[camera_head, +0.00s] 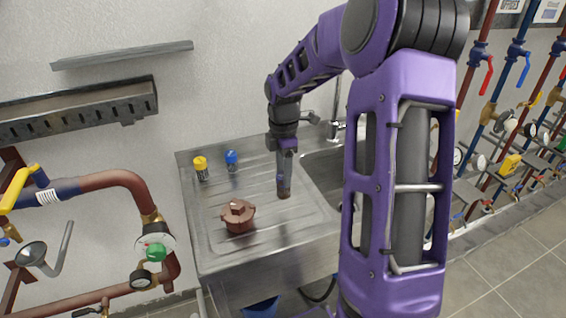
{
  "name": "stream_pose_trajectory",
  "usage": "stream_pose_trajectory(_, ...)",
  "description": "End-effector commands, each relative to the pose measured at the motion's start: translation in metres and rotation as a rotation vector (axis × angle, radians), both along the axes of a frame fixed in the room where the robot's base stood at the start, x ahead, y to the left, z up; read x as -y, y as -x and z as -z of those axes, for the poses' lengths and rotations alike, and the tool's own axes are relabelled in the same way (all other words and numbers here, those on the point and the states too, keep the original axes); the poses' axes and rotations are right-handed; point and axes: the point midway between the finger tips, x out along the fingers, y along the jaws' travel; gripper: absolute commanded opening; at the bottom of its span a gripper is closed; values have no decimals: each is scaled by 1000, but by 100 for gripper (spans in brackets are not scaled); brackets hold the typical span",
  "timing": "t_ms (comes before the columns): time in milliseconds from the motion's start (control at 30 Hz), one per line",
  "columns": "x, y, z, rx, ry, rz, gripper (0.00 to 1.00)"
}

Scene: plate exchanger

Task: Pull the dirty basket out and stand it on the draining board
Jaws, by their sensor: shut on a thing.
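My gripper (283,177) points down over the ribbed draining board (215,250) of a steel sink unit. It is shut on a small dark brown cylinder, which looks like the dirty basket (284,191). The basket is upright, at or just above the board, right of the middle. I cannot tell whether its bottom touches. The gripper hides its upper part. A brown fitting with a hexagonal top (238,214) sits on the board to the left and nearer.
A yellow-capped container (201,168) and a blue-capped one (231,160) stand at the board's back left. The sink bowl (322,168) is to the right, partly behind my arm. Pipes with a gauge (155,238) stand left. More valves and pipes line the right wall.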

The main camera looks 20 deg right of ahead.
Motion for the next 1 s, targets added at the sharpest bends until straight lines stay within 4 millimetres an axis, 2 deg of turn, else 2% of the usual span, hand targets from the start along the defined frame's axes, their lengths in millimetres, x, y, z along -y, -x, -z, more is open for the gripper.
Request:
stream_pose_trajectory(133,0,0,23,-1,-1,-1,0)
stream_pose_trajectory(400,0,0,51,0,0,-1,0)
stream_pose_trajectory(600,0,0,59,0,0,-1,0)
stream_pose_trajectory(933,0,0,59,0,0,-1,0)
stream_pose_trajectory(967,0,0,59,0,0,0,53)
stream_pose_trajectory(1000,0,0,59,0,0,0,61)
